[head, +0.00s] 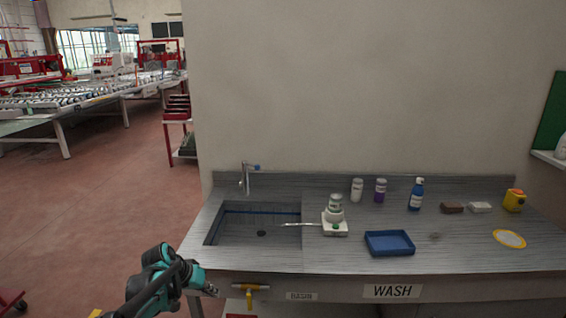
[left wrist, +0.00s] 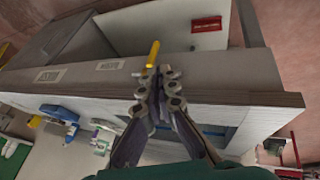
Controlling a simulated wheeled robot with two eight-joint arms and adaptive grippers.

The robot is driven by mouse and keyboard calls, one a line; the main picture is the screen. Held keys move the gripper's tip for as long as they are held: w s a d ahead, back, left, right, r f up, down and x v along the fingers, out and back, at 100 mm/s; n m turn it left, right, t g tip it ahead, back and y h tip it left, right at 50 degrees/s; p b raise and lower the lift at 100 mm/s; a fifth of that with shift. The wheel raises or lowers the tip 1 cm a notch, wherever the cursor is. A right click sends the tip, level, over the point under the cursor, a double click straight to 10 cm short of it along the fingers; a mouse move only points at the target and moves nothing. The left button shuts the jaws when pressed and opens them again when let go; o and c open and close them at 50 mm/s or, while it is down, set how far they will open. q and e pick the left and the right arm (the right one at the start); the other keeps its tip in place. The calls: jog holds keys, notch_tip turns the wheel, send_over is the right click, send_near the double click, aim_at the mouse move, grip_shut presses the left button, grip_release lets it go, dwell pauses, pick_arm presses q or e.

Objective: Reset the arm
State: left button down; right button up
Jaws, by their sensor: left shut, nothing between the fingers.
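My left gripper (head: 210,290) is at the lower left of the head view, in front of the left end of the wash counter (head: 330,260) and near its front edge. In the left wrist view its two fingers (left wrist: 158,80) are together at the tips, with nothing between them. The fingertips appear close to the yellow valve handle (left wrist: 152,54) in that view; I cannot tell whether they touch. My right gripper is in neither view.
The counter has a sunken basin (head: 225,228) with a tap (head: 246,178). A white device (head: 335,228), a blue tray (head: 389,243), a blue bottle (head: 416,195) and a yellow container (head: 514,200) stand to the right. Open floor (head: 95,215) lies left of the counter.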

pick_arm(q)
jog(key=s+d+r+t+y, duration=0.15)
jog(key=s+r, duration=0.25)
jog(key=s, duration=0.4)
jog(key=s+d+r+y, duration=0.1)
jog(key=s+d+r, duration=0.25)
jog(key=s, duration=0.45)
jog(key=s+f+t+y, duration=0.1)
jog(key=s+f, duration=0.1)
jog(key=s, duration=0.9)
jog(key=shift+s+a+n, duration=0.2)
jog(key=shift+s+n, duration=0.15)
jog(key=shift+n, duration=0.05)
